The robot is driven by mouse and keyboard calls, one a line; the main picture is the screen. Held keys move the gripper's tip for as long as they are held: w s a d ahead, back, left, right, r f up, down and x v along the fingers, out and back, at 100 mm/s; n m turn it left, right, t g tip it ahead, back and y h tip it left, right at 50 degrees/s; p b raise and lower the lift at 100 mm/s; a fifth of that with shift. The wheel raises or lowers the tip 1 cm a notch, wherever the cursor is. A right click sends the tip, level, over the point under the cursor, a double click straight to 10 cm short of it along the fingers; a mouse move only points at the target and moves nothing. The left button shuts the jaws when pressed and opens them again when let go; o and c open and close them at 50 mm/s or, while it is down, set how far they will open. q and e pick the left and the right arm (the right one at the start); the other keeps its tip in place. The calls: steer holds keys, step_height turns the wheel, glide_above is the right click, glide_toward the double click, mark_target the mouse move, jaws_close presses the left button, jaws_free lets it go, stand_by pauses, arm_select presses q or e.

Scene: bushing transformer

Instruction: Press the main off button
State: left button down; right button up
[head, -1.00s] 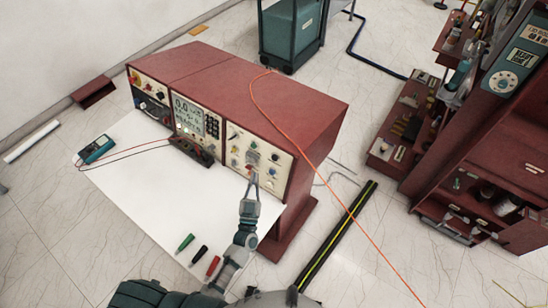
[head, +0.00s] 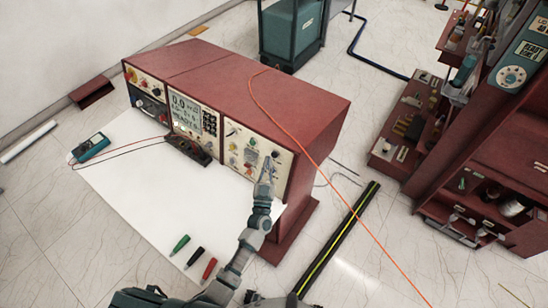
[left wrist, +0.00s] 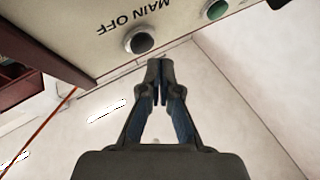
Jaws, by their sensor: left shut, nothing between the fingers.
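The red test console (head: 255,95) stands on a white tabletop (head: 130,180), with several control panels on its front. In the left wrist view, a dark round button (left wrist: 140,41) in a pale ring sits on the cream panel (left wrist: 70,30), beside the upside-down label MAIN OFF (left wrist: 134,14). My left gripper (head: 268,165) is in front of the console's right-hand panel. In the left wrist view, its closed, empty fingertips (left wrist: 159,68) appear just below and right of the button. I cannot tell whether they touch it. My right gripper does not show.
A green button (left wrist: 215,10) is on the same panel. A multimeter (head: 90,148) with leads and several coloured probes (head: 195,257) lie on the tabletop. An orange cable (head: 315,158) hangs over the console's right side. Red shelving (head: 475,165) stands at right.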

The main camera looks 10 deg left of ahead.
arm_select(q)
steer(key=shift+w, duration=0.2)
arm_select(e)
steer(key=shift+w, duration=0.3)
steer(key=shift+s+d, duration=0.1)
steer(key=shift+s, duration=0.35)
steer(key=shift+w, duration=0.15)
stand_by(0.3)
arm_select(q)
steer(key=shift+w+d, duration=0.1)
steer(key=shift+w, duration=0.05)
steer(key=shift+w+d, duration=0.1)
steer(key=shift+w, duration=0.05)
stand_by(0.5)
